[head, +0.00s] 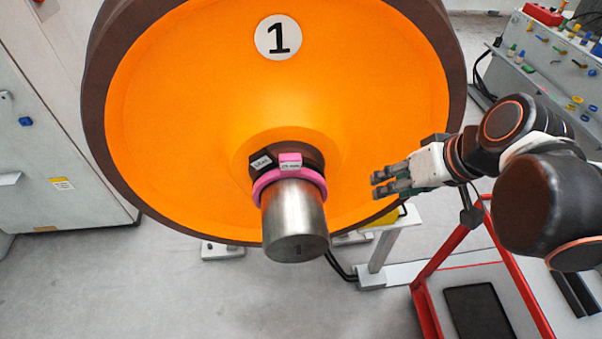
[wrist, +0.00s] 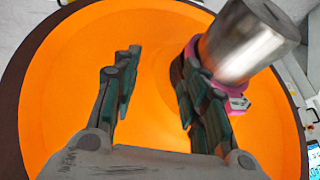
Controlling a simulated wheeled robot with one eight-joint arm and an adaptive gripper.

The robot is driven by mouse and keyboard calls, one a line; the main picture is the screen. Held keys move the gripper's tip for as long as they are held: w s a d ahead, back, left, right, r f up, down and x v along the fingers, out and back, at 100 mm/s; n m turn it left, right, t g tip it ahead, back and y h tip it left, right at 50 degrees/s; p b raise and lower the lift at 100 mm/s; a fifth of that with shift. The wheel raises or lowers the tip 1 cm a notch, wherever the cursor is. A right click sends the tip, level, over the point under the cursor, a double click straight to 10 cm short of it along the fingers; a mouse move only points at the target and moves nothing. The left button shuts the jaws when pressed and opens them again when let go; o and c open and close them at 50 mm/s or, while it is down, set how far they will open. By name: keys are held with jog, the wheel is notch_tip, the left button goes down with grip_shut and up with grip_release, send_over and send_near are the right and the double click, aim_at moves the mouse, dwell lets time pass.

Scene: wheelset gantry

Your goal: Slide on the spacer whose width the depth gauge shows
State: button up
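A steel axle end (head: 295,220) sticks out from the hub of an orange wheel (head: 400,90) marked 1. A pink ring spacer (head: 318,182) sits around the axle near the hub, its labelled pink tab (head: 290,161) upward. My gripper (head: 379,185) is open and empty, to the right of the axle and apart from the spacer. In the wrist view the axle (wrist: 243,42) and pink spacer (wrist: 193,48) are beyond the right finger, which partly hides the spacer. I see no readable depth gauge.
A red-framed cart (head: 430,290) with a dark flat panel (head: 476,311) stands at the lower right. A grey tool panel (head: 545,55) with colored pieces is at the upper right. A grey cabinet (head: 60,150) stands on the left. The floor below the wheel is mostly clear.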

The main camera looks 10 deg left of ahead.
aim_at(289, 156)
jog(key=w+a+n+g+y+b, duration=0.2)
jog(key=w+a+n+g+y, duration=0.55)
jog(key=n+y, duration=0.75)
jog(key=s+a+b, duration=0.1)
jog(key=a, duration=0.3)
jog(key=s+a+n+h+b, duration=0.1)
jog(key=a, duration=0.3)
jog(key=s+a+n+b, duration=0.1)
jog(key=a, duration=0.3)
jog(key=shift+a+g+h, duration=0.25)
jog(key=shift+a+h, duration=0.05)
jog(key=shift+a, duration=0.1)
jog(key=shift+r, duration=0.1)
jog(key=shift+c, duration=0.6)
grip_shut()
